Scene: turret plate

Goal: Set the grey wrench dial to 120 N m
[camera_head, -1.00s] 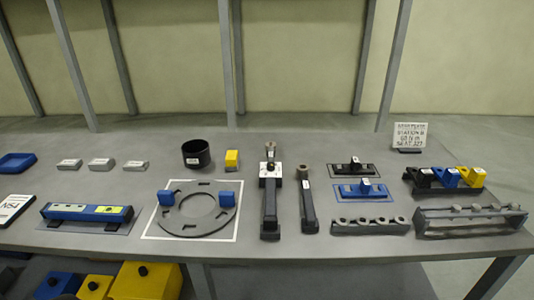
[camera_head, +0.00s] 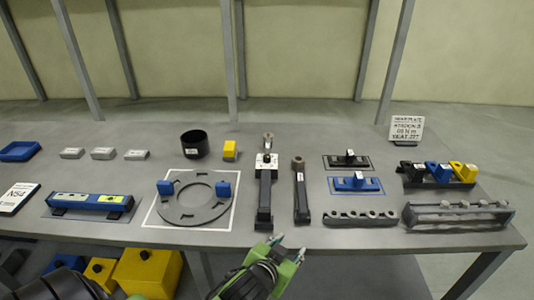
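Two dark wrenches lie side by side near the middle of the table, handles toward me. The left wrench (camera_head: 264,200) has a white dial plate (camera_head: 266,161) at its head. The right wrench (camera_head: 301,195) is shorter, with a grey-brown round head and a small white label. I cannot tell which is the grey one, and the dial readings are too small to read. My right gripper is not in view.
A ring plate (camera_head: 190,217) with blue blocks lies left of the wrenches. A socket rail (camera_head: 360,219), a grey rack (camera_head: 455,218) and a sign (camera_head: 407,130) are to the right.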

